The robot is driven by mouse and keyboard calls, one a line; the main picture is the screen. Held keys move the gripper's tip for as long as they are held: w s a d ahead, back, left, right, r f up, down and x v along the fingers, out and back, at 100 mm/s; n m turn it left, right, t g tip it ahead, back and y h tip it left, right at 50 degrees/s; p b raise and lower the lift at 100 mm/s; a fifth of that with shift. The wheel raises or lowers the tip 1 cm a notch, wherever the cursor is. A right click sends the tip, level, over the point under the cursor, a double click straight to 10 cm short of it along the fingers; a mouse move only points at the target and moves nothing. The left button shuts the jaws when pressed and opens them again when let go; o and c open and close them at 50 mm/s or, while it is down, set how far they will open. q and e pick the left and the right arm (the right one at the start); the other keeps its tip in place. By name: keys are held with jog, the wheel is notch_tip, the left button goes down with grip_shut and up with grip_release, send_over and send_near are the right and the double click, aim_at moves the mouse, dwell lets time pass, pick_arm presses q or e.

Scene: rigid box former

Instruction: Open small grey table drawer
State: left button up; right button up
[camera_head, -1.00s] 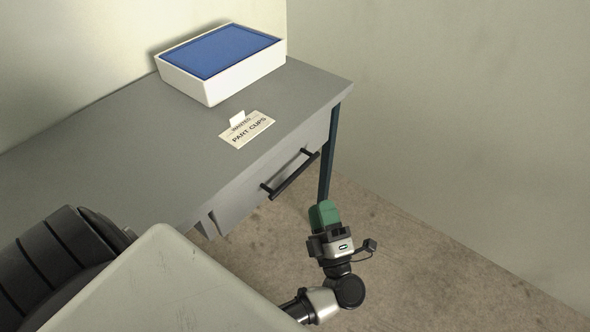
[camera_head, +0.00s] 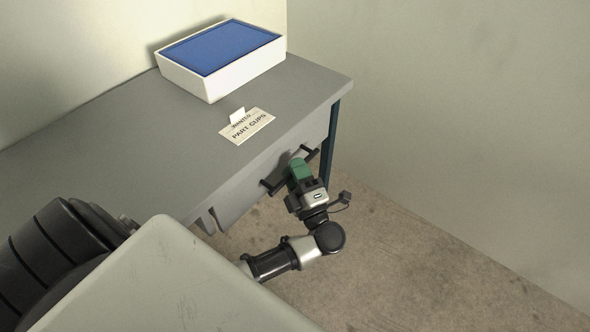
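The small grey table (camera_head: 90,165) stands against the wall, and its drawer (camera_head: 240,200) is under the top on the right side. The drawer front looks shut, close under the table edge. A dark bar handle (camera_head: 312,154) runs along the front.
A white box (camera_head: 211,87) with a blue top (camera_head: 222,48) stands at the back of the table. A "PART CUPS" card (camera_head: 247,126) lies near the front edge. A dark table leg (camera_head: 328,150) is right of the drawer. The floor in front is clear.

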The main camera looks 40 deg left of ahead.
pick_arm(q)
grip_shut()
dwell(0.4)
